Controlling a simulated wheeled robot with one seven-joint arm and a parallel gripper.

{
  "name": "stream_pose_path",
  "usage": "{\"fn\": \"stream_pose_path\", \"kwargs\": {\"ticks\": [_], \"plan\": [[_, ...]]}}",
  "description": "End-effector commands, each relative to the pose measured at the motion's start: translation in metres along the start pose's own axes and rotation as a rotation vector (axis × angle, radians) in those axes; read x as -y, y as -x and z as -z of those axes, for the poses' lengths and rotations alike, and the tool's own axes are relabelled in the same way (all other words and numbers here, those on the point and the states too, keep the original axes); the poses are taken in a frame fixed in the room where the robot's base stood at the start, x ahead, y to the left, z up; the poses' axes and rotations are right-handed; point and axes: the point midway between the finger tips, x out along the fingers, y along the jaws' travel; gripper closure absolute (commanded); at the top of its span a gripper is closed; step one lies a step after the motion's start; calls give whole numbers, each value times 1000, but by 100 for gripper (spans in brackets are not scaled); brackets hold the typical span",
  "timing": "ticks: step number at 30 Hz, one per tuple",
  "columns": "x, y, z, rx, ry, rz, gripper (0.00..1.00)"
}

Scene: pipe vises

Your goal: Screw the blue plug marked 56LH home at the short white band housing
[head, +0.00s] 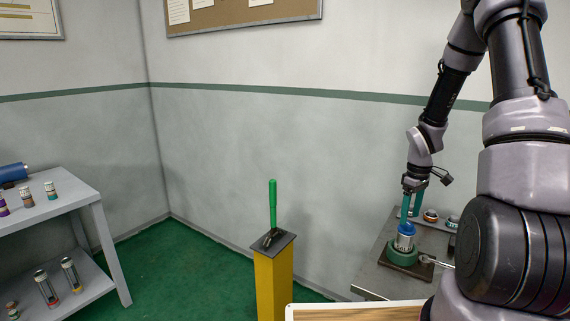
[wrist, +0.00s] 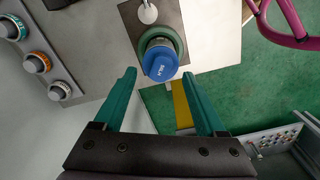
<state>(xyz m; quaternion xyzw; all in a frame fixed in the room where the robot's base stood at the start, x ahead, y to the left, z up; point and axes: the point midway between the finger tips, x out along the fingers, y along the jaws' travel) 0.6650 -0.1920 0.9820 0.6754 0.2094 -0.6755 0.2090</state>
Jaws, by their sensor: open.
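The blue plug (head: 406,230) sits on top of a pale, silvery housing (head: 405,242) held upright in a green round vise (head: 403,256). In the wrist view the plug (wrist: 160,64) shows its blue top with a small white marking, too small to read surely; the green ring (wrist: 178,38) shows around it. My gripper (head: 411,212) is open above the plug, its teal fingers pointing down. In the wrist view the gripper (wrist: 159,74) has one fingertip on each side of the plug, with gaps. How far the plug is seated is hidden.
Capped fittings with green (wrist: 14,27), orange (wrist: 37,63) and white (wrist: 60,91) rings stand in a rack beside the vise. A yellow post (head: 273,280) with a green lever stands left of the bench. A grey shelf (head: 50,207) with small parts is far left.

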Motion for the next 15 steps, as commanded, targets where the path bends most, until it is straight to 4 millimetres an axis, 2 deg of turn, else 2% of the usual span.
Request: {"fn": "stream_pose_path", "kwargs": {"ticks": [3,8,15], "plan": [[0,0,0,0,-150,-1,27],[0,0,0,0,-259,-1,27],[1,0,0,1,-745,-2,27]]}}
